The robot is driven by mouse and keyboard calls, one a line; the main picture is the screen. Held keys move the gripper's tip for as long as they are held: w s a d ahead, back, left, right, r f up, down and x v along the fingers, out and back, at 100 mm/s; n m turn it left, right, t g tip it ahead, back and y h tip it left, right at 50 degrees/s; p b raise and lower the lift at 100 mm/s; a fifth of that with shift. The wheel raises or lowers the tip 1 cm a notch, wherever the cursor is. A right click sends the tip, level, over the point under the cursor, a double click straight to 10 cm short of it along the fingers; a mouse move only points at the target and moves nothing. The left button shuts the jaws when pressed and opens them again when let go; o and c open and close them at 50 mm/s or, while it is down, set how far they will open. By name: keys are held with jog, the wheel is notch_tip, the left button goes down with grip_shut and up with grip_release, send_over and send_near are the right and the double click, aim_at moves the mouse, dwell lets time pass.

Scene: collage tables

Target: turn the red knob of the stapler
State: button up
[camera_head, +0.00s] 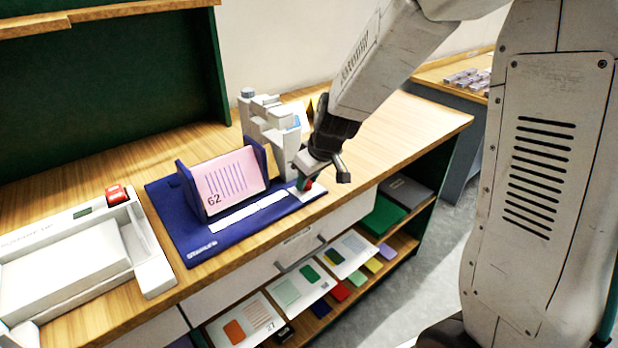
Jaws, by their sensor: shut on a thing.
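The stapler is a grey-white device (270,125) at the back right of a dark blue base (215,238) on the wooden table. Its red knob (308,185) shows low at the right end of the base, mostly covered by my gripper. My gripper (315,178) reaches down from the upper right and is shut on the red knob. A finger sticks out to the right of it. The far side of the knob and its turn angle are hidden.
A pink card (238,178) marked 62 leans in a blue holder on the base. A white machine (75,255) with a red part (117,194) stands at left. Shelves under the table (425,130) hold cards and colored pieces. The tabletop right of my gripper is clear.

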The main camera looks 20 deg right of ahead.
jog(key=shift+m+h, duration=0.4)
jog(key=shift+m, duration=0.8)
jog(key=shift+t, duration=0.3)
jog(key=o, duration=1)
jog(key=v, duration=0.8)
jog(key=shift+w+a, duration=0.1)
jog(key=shift+a, duration=0.05)
